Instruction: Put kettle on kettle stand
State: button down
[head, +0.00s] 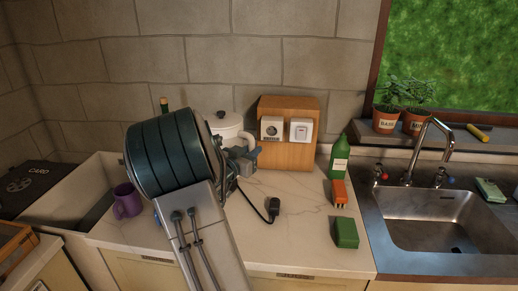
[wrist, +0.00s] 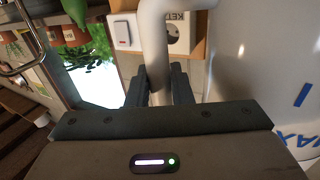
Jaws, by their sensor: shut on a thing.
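The white kettle (head: 228,124) stands or hangs near the back of the counter, partly hidden behind my arm in the head view. My gripper (head: 243,160) is shut on the kettle's handle (head: 248,138). In the wrist view my gripper (wrist: 160,88) has its fingers either side of the white handle (wrist: 154,40), with the kettle body (wrist: 262,65) close at the right. The kettle's base is hidden, so I cannot tell whether it touches anything. I cannot make out the kettle stand; a black plug (head: 273,207) on a cord lies on the counter.
A wooden box (head: 287,158) with a socket (head: 271,129) and a switch (head: 301,131) stands behind. A purple mug (head: 126,201) is left.

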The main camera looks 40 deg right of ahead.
jog(key=w+f, duration=0.2)
jog(key=w, duration=0.1)
jog(key=w+a+f, duration=0.1)
jog(key=w, duration=0.1)
jog(key=shift+w+a+p, duration=0.1)
jog(key=shift+w+p, duration=0.05)
jog(key=shift+p, duration=0.25)
jog(key=shift+f+p, duration=0.3)
jog(key=shift+f, duration=1.75)
jog(key=c, duration=1.6)
grip_release()
jog(key=shift+f, duration=0.2)
jog(key=shift+c, duration=0.2)
jog(key=o, duration=0.3)
jog(key=shift+o, duration=0.2)
